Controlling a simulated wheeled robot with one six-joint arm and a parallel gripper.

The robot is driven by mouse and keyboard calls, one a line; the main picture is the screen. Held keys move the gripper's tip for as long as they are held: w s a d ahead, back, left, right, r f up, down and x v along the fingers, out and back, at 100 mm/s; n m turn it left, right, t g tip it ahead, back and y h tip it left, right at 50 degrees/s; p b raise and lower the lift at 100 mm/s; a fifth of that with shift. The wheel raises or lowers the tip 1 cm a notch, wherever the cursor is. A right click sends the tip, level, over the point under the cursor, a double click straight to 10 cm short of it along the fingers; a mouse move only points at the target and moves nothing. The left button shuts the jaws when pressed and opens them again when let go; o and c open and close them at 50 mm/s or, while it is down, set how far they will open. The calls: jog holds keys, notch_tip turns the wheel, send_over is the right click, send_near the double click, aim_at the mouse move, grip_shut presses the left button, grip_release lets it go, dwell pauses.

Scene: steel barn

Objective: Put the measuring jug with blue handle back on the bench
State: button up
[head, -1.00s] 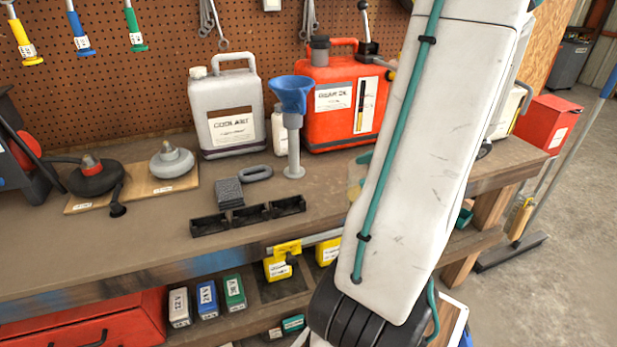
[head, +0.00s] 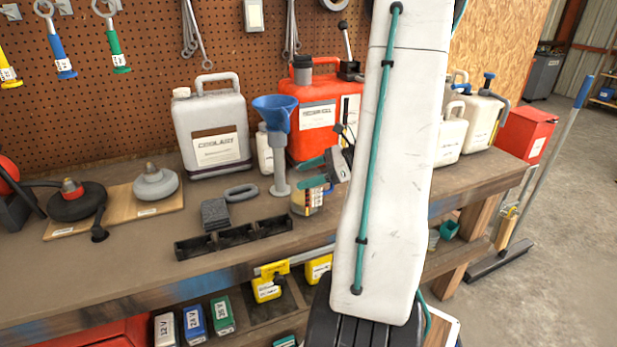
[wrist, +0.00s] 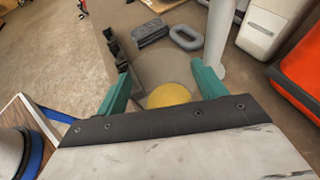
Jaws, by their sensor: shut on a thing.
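The measuring jug (head: 307,201) is a small clear vessel with yellow contents and markings on its side. A bit of its blue handle (head: 330,188) shows at its right. My gripper (head: 312,172) has teal fingers and is shut on the jug near its top. In the wrist view the jug's yellow contents (wrist: 170,95) show between the fingertips (wrist: 160,80). The jug looks upright over the front part of the bench (head: 130,255), right of the black tray. I cannot tell whether its base touches the bench top.
Close to the jug are a grey funnel stand with a blue funnel (head: 276,110), a black compartment tray (head: 235,238), a grey oval ring (head: 241,192) and a red can (head: 310,125). A coolant jug (head: 212,130) stands behind. Pale canisters (head: 475,125) stand at the right.

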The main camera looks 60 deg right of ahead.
jog(key=shift+f, duration=0.45)
jog(key=shift+f, duration=0.15)
jog(key=o, duration=1.5)
